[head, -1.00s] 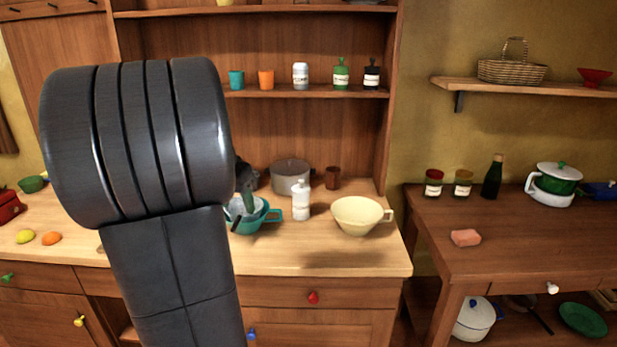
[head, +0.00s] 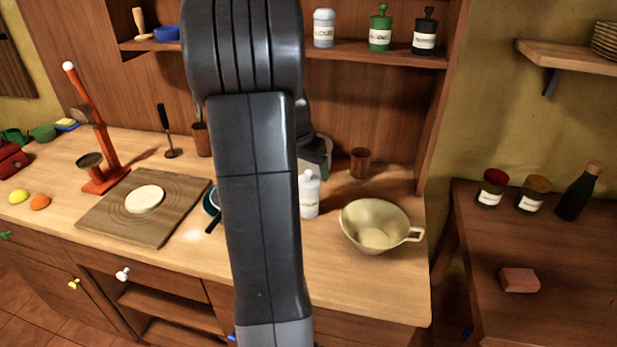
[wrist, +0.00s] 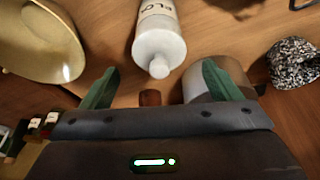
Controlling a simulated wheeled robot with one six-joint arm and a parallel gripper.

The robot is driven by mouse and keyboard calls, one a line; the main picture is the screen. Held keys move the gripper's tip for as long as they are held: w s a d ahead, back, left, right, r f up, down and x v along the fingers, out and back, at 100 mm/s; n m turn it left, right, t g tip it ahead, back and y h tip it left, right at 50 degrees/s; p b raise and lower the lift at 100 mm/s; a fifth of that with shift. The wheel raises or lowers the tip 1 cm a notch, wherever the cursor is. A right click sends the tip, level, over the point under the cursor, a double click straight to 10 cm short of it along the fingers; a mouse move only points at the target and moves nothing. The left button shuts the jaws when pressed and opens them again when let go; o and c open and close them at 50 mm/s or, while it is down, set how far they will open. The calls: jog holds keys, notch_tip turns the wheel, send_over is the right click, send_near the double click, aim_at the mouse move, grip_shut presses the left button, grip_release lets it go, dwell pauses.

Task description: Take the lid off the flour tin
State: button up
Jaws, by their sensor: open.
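The flour tin (head: 309,197) is a white cylinder with a domed, knobbed lid, upright on the light wooden counter. In the wrist view, the tin (wrist: 160,30) shows part of a label reading "FLO", with its pale lid (wrist: 159,50) and knob toward me. The lid is on. My gripper (wrist: 160,84) is open, with its two green fingers apart and nothing between them. The lid's knob appears just beyond the gap between the fingertips. In the head view, my gripper is mostly hidden behind my arm, near the tin's top.
A cream bowl (head: 376,226) with a handle stands right of the tin. A brown cup (head: 361,162) is behind it. In the wrist view, a grey pot (wrist: 218,82) is close to the right finger. A teal pan (head: 211,201) is mostly hidden by my arm.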

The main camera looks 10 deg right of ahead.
jog(key=shift+x, duration=1.1)
jog(key=c, duration=1)
jog(key=shift+c, duration=0.2)
jog(key=shift+r, duration=0.1)
